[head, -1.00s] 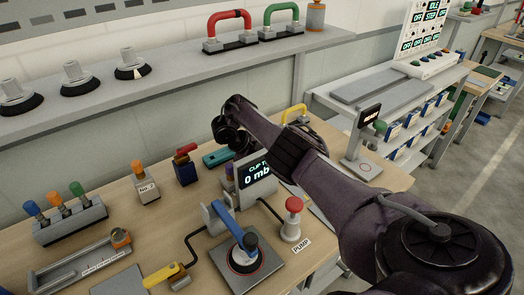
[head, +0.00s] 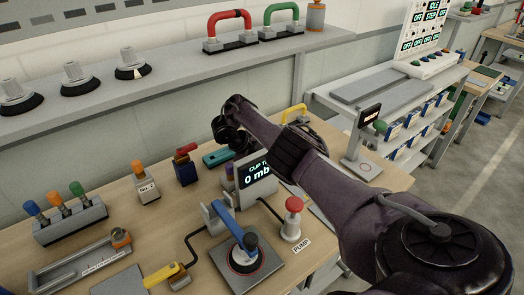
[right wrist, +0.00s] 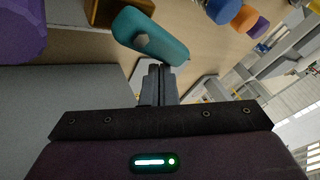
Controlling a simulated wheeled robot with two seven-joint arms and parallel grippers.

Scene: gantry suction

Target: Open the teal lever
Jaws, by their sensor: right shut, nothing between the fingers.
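The teal lever (head: 217,158) is a small teal bar low over the wooden workbench (head: 142,222), just left of my right wrist in the head view. In the right wrist view the teal lever (right wrist: 168,47) is a rounded teal body with a lighter opening on its side. My right gripper (right wrist: 160,70) is shut and empty, with its fingertips right at the lever's lower edge. I cannot tell whether they touch it. In the head view my right arm hides the fingers. My left gripper is not in view.
A blue block with a red lever (head: 186,168) stands left of the teal lever. The cup display (head: 256,178), a red PUMP button (head: 293,206) and a blue-handled suction cup (head: 242,250) stand in front. A yellow handle (head: 295,112) is behind my arm.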

